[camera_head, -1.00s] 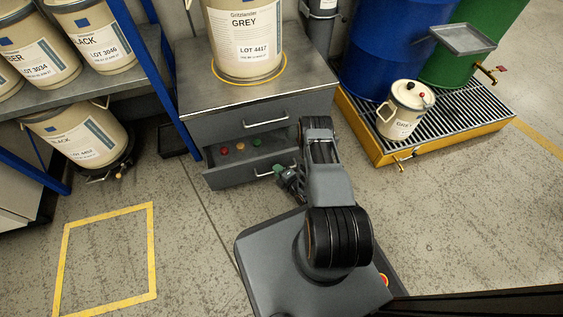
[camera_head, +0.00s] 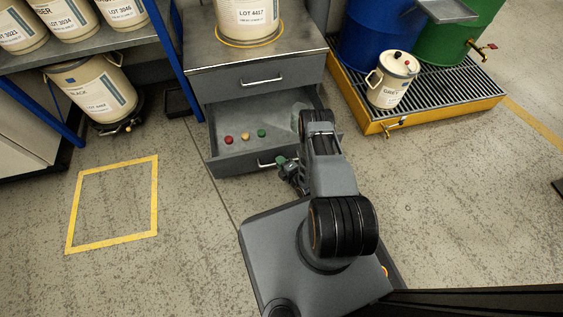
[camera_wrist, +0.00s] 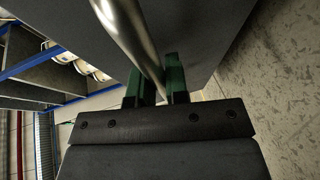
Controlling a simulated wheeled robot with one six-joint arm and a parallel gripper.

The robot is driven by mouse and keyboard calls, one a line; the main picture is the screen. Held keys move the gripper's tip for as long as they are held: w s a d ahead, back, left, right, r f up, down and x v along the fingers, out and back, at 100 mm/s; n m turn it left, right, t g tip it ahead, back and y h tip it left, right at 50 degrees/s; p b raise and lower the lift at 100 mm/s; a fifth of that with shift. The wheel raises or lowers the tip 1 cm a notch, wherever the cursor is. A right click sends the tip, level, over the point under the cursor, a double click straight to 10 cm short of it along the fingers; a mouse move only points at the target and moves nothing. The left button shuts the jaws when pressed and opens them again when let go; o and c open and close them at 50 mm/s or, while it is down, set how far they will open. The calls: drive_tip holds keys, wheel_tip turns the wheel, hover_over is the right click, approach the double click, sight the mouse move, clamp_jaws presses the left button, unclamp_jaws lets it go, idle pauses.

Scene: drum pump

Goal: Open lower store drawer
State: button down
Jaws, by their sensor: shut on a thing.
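The lower store drawer (camera_head: 235,160) is pulled out of the grey cabinet in the head view. Red, yellow and green round pieces lie inside it near the front. Its bar handle (camera_head: 266,163) is partly hidden by my arm. In the wrist view the metal handle (camera_wrist: 130,32) runs between the green fingertips of my gripper (camera_wrist: 160,82), which is shut on it. In the head view my gripper (camera_head: 290,172) is at the drawer front, small and partly hidden. The upper drawer (camera_head: 255,80) is shut.
A cream drum labelled LOT 4417 (camera_head: 250,18) stands on the cabinet top. A yellow floor square (camera_head: 112,242) at left is empty. Shelving with cream drums stands at far left.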

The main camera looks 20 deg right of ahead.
drive_tip(key=shift+s+a, duration=0.15)
drive_tip(key=shift+s, duration=0.05)
drive_tip(key=c, duration=1.1)
unclamp_jaws()
drive_tip(key=shift+d, duration=0.2)
